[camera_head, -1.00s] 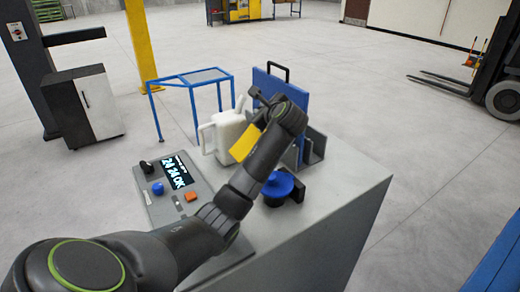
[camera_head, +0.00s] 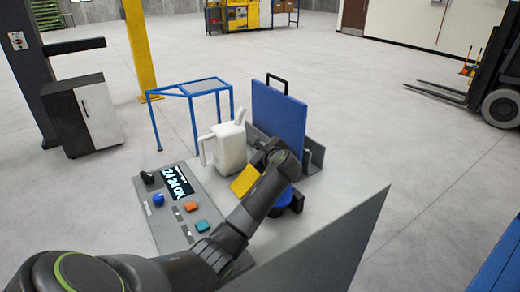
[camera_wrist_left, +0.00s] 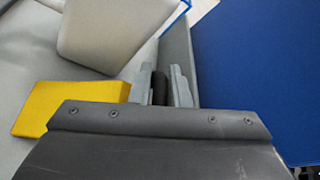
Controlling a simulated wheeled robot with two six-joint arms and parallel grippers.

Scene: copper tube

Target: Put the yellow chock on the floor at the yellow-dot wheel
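In the head view my left forearm and wrist hide the fingers. Whether the chock touches the bench I cannot tell. My right gripper is not in view. No yellow-dot wheel shows clearly.
A white jug (camera_head: 231,146), a blue upright panel (camera_head: 280,122) and a blue-topped round part (camera_head: 290,196) crowd my left wrist. A control box (camera_head: 180,205) with buttons is at left. A blue frame (camera_head: 190,90) and forklift (camera_head: 495,75) stand beyond on open floor.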

